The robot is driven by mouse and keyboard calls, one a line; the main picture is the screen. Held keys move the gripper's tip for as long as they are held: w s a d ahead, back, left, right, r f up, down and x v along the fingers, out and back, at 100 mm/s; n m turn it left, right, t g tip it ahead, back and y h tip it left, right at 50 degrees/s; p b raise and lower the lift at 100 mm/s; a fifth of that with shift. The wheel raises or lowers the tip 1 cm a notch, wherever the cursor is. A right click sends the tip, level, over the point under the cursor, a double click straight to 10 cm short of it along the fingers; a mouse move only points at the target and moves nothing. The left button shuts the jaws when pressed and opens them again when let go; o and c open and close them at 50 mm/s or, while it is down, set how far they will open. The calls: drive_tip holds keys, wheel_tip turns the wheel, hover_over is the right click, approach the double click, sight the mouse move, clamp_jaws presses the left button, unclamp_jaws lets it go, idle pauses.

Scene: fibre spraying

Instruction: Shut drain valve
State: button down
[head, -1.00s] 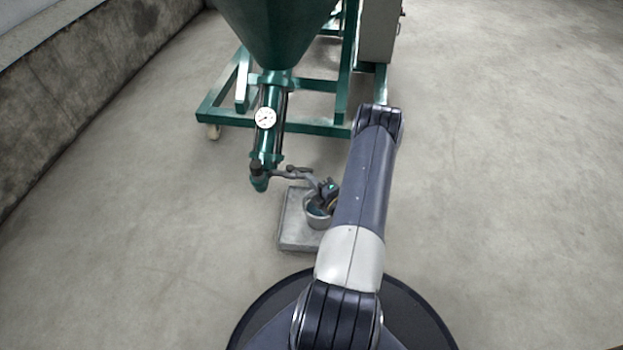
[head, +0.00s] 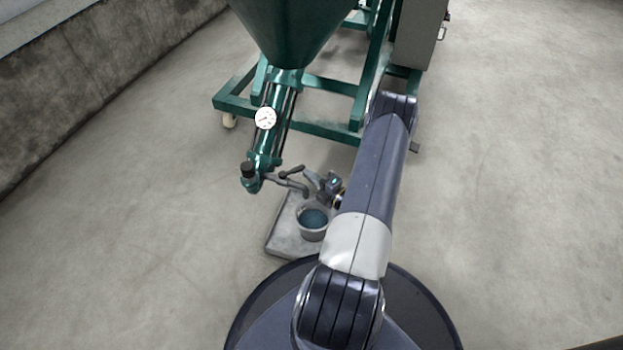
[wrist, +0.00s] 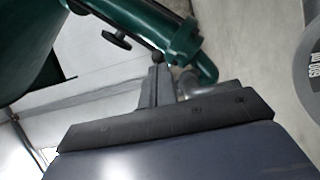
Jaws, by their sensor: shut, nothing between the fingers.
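The drain valve (head: 278,178) sits at the lower end of the green pipe (head: 268,148), with a dark lever (head: 292,171) above its grey spout (head: 300,187). The lever points to the right, roughly along the spout. My gripper (head: 312,178) is just right of the lever's end, above the bucket. In the wrist view my gripper (wrist: 157,78) has its fingers together and empty, with the green pipe (wrist: 190,48) close beyond the tips. A dark rounded end shows at the tips there; I cannot tell whether they touch it.
A round gauge (head: 265,118) is on the pipe. The green hopper (head: 285,30) and its frame (head: 318,127) stand behind. Floor is clear to the left and right.

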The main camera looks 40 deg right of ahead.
drive_tip(key=w+d+b, duration=0.1)
drive_tip(key=w+d, duration=0.1)
drive_tip(key=w, duration=0.4)
drive_tip(key=shift+w+d, duration=0.15)
drive_tip(key=shift+d, duration=0.05)
idle(0.4)
idle(0.5)
